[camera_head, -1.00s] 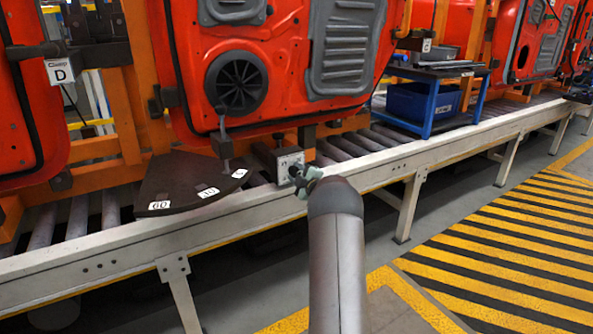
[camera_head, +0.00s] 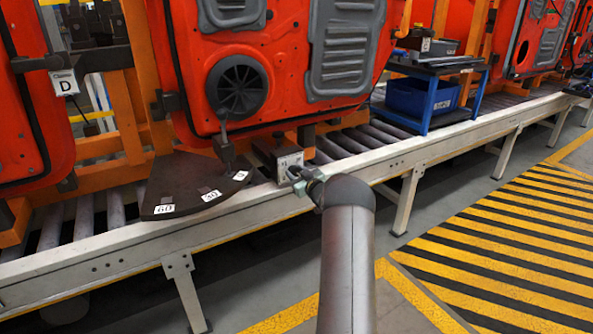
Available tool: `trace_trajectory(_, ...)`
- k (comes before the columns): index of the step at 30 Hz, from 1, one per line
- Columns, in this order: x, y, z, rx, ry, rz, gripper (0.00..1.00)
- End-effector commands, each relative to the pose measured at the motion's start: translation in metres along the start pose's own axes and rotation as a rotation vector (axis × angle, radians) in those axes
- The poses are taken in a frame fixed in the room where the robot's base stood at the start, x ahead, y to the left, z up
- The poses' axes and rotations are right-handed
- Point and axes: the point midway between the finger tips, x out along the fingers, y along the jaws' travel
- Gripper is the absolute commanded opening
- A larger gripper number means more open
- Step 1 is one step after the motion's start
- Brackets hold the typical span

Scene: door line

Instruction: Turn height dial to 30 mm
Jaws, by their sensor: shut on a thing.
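The left label (camera_head: 164,209) reads 60; the middle one looks like 30, and the right one is unclear. A grey post (camera_head: 223,147) stands over the plate's right part.
Orange-red door panels (camera_head: 280,50) hang in orange frames behind the block. The roller conveyor's pale rail (camera_head: 110,259) runs across the view. A blue cart with a blue bin (camera_head: 420,98) stands at right. The striped floor (camera_head: 500,245) on the right is clear.

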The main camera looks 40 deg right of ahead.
Motion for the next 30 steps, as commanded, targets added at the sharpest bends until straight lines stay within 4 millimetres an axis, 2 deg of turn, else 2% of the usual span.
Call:
trace_trajectory(12, -0.0008, 0.0007, 0.0016, 0.196, -0.004, 0.000, 0.15)
trace_trajectory(29, -0.0007, 0.0005, 0.0023, 0.227, -0.004, 0.001, 0.15)
trace_trajectory(30, -0.0007, 0.0005, 0.0023, 0.227, -0.003, 0.001, 0.43)
